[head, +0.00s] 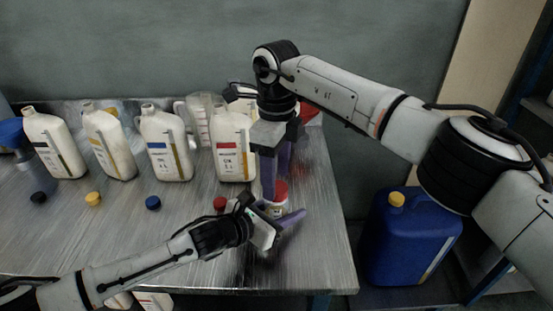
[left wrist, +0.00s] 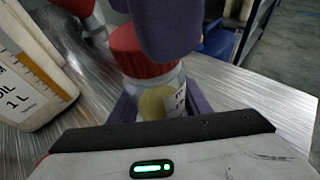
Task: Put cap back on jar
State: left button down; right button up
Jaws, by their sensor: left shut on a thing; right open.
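A small clear jar (left wrist: 160,92) with yellowish contents and a white label stands between the purple fingers of my left gripper (head: 281,212), which is shut on it. A red cap (left wrist: 138,52) sits on top of the jar in the left wrist view; whether it is fully seated I cannot tell. The cap also shows in the head view (head: 281,187), partly hidden. My right gripper (head: 275,183) is open and points down from above, with its purple fingers at the cap. One right finger covers part of the cap in the left wrist view.
Several white oil jugs (head: 165,148) stand along the back of the metal table (head: 120,235). Loose black, yellow (head: 93,199), blue (head: 153,203) and red (head: 220,203) caps lie before them. A measuring jug (head: 200,118) stands behind. A blue canister (head: 410,240) is right of the table.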

jog(key=shift+f, duration=1.2)
jog(key=c, duration=1.1)
jog(key=o, duration=1.2)
jog(key=shift+r, duration=0.1)
notch_tip(320, 180, up, 12)
